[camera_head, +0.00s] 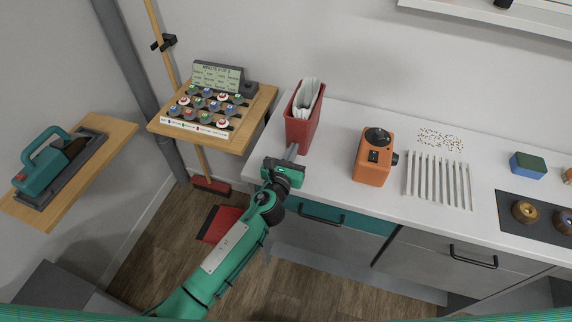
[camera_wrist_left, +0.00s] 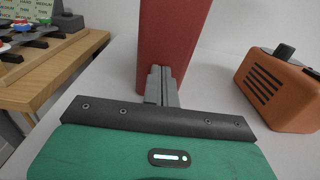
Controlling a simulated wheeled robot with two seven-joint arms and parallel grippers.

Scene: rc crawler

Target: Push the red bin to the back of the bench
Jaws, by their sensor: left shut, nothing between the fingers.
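The red bin (camera_head: 301,131) stands upright on the left part of the white bench (camera_head: 336,133), with white papers sticking up out of it. My left gripper (camera_head: 292,151) is shut and empty, at the front face of the bin. In the left wrist view the shut fingers (camera_wrist_left: 161,86) point at the lower part of the red bin (camera_wrist_left: 174,40). They look touching or very close; I cannot tell which. The bin's base is partly hidden behind the fingers. My right gripper is not in view.
An orange device (camera_head: 373,160) stands on the bench right of the bin, with a white slatted rack (camera_head: 438,180) beyond it. A wooden shelf (camera_head: 259,104) with colored knobs is at the left. Behind the bin is a strip of bare bench, then the wall.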

